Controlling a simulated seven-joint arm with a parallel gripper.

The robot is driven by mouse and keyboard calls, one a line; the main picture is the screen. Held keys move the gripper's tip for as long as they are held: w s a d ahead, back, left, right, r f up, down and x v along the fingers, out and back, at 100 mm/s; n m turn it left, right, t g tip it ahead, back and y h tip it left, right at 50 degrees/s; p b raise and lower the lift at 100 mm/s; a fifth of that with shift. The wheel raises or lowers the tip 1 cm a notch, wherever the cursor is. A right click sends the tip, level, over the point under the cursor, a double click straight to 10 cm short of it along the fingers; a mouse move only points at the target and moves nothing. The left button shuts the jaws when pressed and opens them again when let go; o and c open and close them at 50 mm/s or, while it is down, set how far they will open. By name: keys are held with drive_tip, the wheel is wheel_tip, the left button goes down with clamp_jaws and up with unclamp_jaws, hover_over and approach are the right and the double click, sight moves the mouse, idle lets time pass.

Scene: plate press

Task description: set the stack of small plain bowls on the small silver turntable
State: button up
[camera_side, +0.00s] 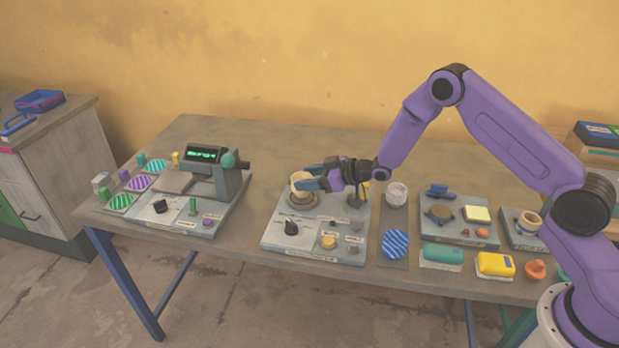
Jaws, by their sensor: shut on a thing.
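My gripper (311,184) is shut on the stack of small plain bowls (299,178), a cream, rounded shape at its fingertips. The fingers cover part of the stack, so single bowls are hard to tell apart. The stack is right over the small silver turntable (297,200), a round disc on the grey station board in the middle of the table. Whether the stack touches the disc is not clear from this view.
The station board (272,240) also carries a dark knob (291,228) and a yellow button (328,241). A whitish bowl-like piece (396,194) and a blue striped disc (396,244) are to the right. A grey press-like machine (212,172) stands to the left.

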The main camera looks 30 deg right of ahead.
drive_tip(key=shift+f, duration=0.55)
idle(0.6)
drive_tip(key=o, duration=1.2)
drive_tip(key=v, duration=1.7)
drive_tip(key=shift+s+d+r, duration=0.1)
drive_tip(key=shift+s+d, duration=0.05)
